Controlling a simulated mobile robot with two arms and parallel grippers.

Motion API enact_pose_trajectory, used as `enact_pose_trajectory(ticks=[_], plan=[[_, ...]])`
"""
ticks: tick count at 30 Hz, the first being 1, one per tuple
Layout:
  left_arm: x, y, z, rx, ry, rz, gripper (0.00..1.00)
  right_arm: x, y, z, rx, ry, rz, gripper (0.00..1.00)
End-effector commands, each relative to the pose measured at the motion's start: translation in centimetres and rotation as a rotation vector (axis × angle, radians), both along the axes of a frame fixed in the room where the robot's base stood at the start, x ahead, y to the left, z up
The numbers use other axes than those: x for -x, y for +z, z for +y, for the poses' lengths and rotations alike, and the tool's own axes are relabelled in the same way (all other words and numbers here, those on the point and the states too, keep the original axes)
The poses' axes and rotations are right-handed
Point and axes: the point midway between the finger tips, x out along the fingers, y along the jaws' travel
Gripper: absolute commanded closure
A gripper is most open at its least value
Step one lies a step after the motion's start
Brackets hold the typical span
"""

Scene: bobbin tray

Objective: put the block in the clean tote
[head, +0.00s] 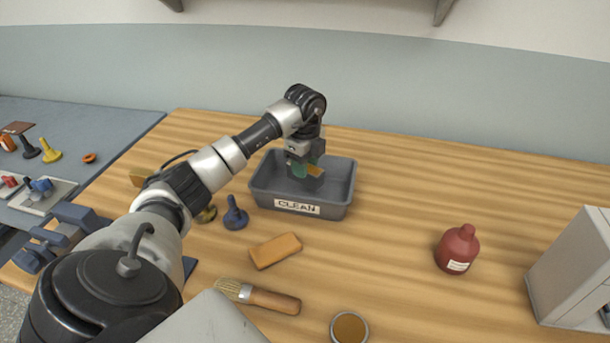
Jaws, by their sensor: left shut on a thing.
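The clean tote (335,199) is a grey open bin with a white "CLEAN" label, standing on the wooden bench at centre. My left gripper (305,174) points down inside the tote's outline from above. I cannot tell whether the block touches the tote floor. My right gripper is not in view.
An orange bar (276,250), a brush (265,297) and a blue bobbin-like piece (235,214) lie in front of the tote. A red bottle (457,250) stands to the right, a round dish (349,328) near the front.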

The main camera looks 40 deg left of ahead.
Motion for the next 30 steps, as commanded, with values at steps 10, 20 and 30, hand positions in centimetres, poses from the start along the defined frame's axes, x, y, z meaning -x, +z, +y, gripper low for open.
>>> enact_pose_trajectory(ticks=[10, 20, 30], plan=[[0.0, -3.8, 0.0, 0.0, 0.0, 0.0, 1.0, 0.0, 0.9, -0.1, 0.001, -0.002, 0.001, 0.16], [0.0, -4.2, 0.0, 0.0, 0.0, -0.001, 1.0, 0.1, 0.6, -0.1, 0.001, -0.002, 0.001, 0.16], [0.0, -4.2, -0.1, 0.0, 0.0, 0.001, 0.39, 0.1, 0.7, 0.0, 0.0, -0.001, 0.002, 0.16]])
